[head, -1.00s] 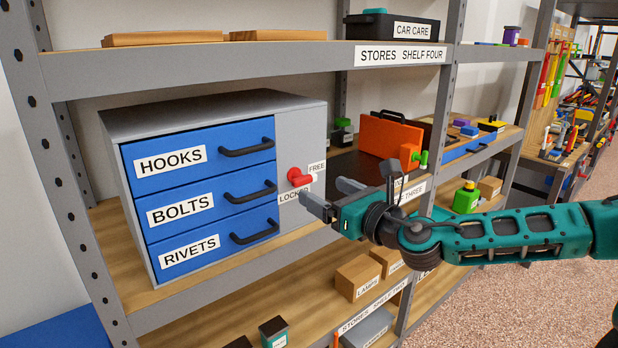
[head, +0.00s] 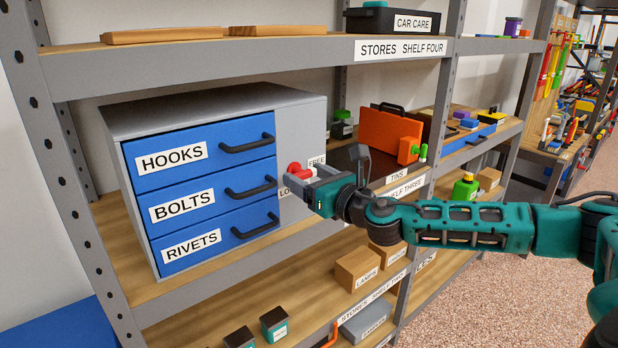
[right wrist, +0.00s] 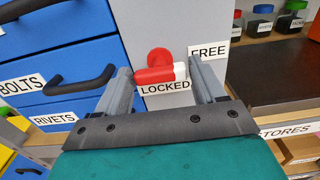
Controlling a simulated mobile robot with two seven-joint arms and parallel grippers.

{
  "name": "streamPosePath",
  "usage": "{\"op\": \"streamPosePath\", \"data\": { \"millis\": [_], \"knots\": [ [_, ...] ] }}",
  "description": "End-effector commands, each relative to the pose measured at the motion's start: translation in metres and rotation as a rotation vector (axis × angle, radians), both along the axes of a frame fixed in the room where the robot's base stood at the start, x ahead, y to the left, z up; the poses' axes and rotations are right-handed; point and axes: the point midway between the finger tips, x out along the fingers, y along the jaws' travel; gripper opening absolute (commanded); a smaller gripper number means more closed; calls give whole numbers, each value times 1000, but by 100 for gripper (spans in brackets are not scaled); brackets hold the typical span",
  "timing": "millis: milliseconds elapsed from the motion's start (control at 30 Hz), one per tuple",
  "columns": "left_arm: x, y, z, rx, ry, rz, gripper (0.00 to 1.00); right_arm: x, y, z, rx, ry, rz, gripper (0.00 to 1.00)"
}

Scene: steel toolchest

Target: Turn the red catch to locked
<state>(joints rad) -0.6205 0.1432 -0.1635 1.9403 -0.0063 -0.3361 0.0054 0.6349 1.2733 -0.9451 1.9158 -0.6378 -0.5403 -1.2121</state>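The red catch (head: 295,168) is on the grey panel right of the blue drawers. In the right wrist view the catch (right wrist: 155,74) has a round red hub and a lever lying roughly level, its white tip to the right. The LOCKED label (right wrist: 165,88) is just below the lever and the FREE label (right wrist: 208,50) is up to the right. My right gripper (head: 304,176) is open at the catch. In the right wrist view its fingers (right wrist: 160,78) stand either side of the lever; contact is unclear. My left gripper is not in view.
The drawer handles (head: 251,187) stick out left of the catch. An orange case (head: 388,132) with a green-tipped latch stands to the right on the same shelf. The shelf post (head: 430,125) rises beyond my gripper. Boxes (head: 358,268) sit on the shelf below.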

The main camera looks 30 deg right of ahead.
Motion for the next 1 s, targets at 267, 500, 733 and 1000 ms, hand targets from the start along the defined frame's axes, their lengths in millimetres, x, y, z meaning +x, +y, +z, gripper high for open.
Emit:
{"op": "streamPosePath", "data": {
  "millis": [267, 500, 733, 1000],
  "knots": [
    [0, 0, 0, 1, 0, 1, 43, 0, 0, 0, 0, 0, 0, 42],
    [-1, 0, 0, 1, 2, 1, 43, 0, 0, 0, 2, 0, -1, 29],
    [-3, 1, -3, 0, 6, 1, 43, 0, 0, -1, 51, 5, 0, 29],
    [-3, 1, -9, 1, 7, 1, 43, -1, 0, -3, 227, 21, 0, 29]
  ]
}}
